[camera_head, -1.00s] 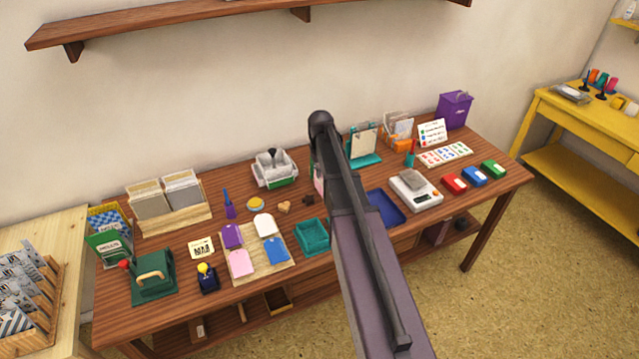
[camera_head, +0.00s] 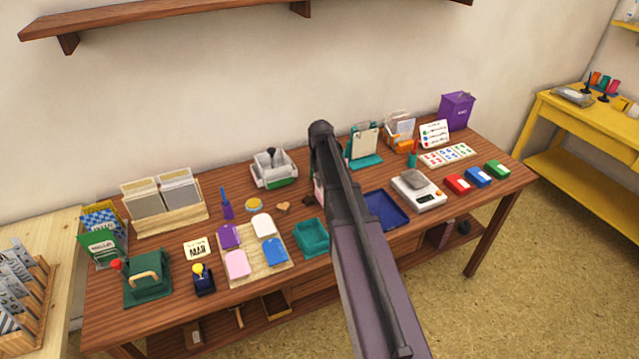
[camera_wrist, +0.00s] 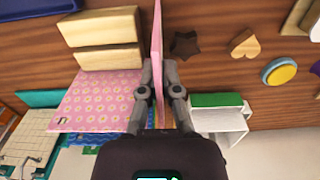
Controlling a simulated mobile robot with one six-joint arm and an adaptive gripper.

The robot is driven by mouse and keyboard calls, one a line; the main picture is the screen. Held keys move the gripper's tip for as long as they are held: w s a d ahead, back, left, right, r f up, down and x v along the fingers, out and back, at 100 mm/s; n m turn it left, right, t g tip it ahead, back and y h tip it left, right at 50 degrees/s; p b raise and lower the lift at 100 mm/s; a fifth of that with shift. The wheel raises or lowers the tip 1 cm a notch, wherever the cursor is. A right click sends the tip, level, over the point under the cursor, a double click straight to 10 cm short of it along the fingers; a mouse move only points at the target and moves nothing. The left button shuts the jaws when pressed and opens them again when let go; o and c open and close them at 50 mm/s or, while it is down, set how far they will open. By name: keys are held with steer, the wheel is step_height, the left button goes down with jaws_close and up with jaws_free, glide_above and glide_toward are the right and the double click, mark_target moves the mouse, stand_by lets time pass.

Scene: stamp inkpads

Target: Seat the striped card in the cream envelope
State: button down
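In the wrist view my gripper (camera_wrist: 158,68) is closed about a thin pink card-like piece (camera_wrist: 157,30), seen edge-on. Its faces are hidden, so I cannot tell if it is striped. In the head view the gripper is hidden behind my arm; a sliver of pink (camera_head: 319,192) shows beside it. A pink patterned sheet (camera_wrist: 95,100) is left of the fingers in the wrist view, close to two pale wooden blocks (camera_wrist: 108,57). I cannot pick out the cream envelope with certainty. Striped cards (camera_head: 8,322) stand in a wooden rack at the far left.
A white-and-green tray (camera_wrist: 222,120), dark star (camera_wrist: 185,45) and wooden heart (camera_wrist: 245,44) lie right of my fingers. The bench also holds a teal tray (camera_head: 312,238), blue tray (camera_head: 384,210), scale (camera_head: 418,191) and green press (camera_head: 148,278). A shelf (camera_head: 180,22) hangs above.

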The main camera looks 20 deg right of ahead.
steer(key=shift+f, duration=0.1)
steer(key=c, duration=1.3)
jaws_free()
steer(key=shift+f, duration=0.1)
steer(key=o, duration=0.5)
steer(key=shift+r, duration=0.25)
step_height(320, 180, up, 12)
steer(key=p, duration=1.2)
steer(key=shift+s, duration=0.1)
